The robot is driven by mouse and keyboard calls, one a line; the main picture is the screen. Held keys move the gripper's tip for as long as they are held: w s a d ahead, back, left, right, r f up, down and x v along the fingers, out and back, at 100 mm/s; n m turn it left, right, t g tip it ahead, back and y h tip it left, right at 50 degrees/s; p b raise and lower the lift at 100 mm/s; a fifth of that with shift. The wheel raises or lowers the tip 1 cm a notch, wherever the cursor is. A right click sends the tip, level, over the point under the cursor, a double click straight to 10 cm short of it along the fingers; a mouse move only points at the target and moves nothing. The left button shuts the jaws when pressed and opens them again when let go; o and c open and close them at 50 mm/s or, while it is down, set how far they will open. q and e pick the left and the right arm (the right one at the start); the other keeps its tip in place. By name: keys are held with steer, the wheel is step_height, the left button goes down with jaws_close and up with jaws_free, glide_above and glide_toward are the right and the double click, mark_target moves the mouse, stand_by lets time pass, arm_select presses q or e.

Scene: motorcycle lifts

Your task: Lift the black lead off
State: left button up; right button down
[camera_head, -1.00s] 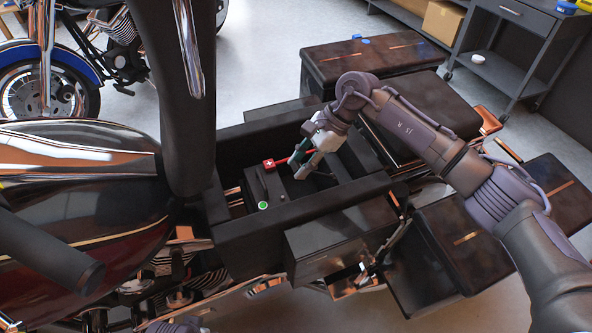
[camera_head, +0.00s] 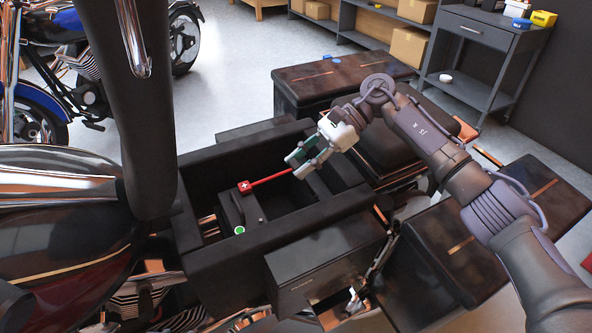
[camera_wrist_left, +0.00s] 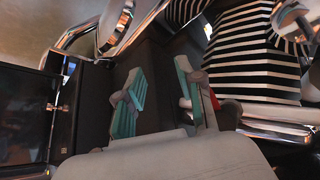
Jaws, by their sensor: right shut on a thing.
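The open battery box (camera_head: 285,232) in the motorcycle's frame holds a dark battery (camera_head: 264,205). A red cap with a white plus (camera_head: 244,187) sits on the battery, and a red lead (camera_head: 270,178) runs from it towards my right gripper. A round green-and-white terminal mark (camera_head: 239,230) shows uncovered. My right gripper (camera_head: 304,163) is above the box's far right part, shut on what seems to be the black lead, which is hard to make out against the dark box. My left gripper (camera_wrist_left: 160,98) is open, its teal pads apart with nothing seen between them, beside chrome parts.
A dark pannier box (camera_head: 325,262) stands at the box's near side. More dark cases (camera_head: 340,78) and a seat lie beyond it. The motorcycle's tank (camera_head: 65,215) is at the left.

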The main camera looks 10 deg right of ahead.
arm_select(q)
steer(key=shift+w+d+r+t+h, duration=0.15)
steer(key=shift+w+d+r+t, duration=0.15)
steer(key=shift+w+r+t, duration=0.35)
steer(key=shift+w+d+r+t+h, duration=0.15)
steer(key=shift+w+d+r+t, duration=0.15)
steer(key=shift+w, duration=0.55)
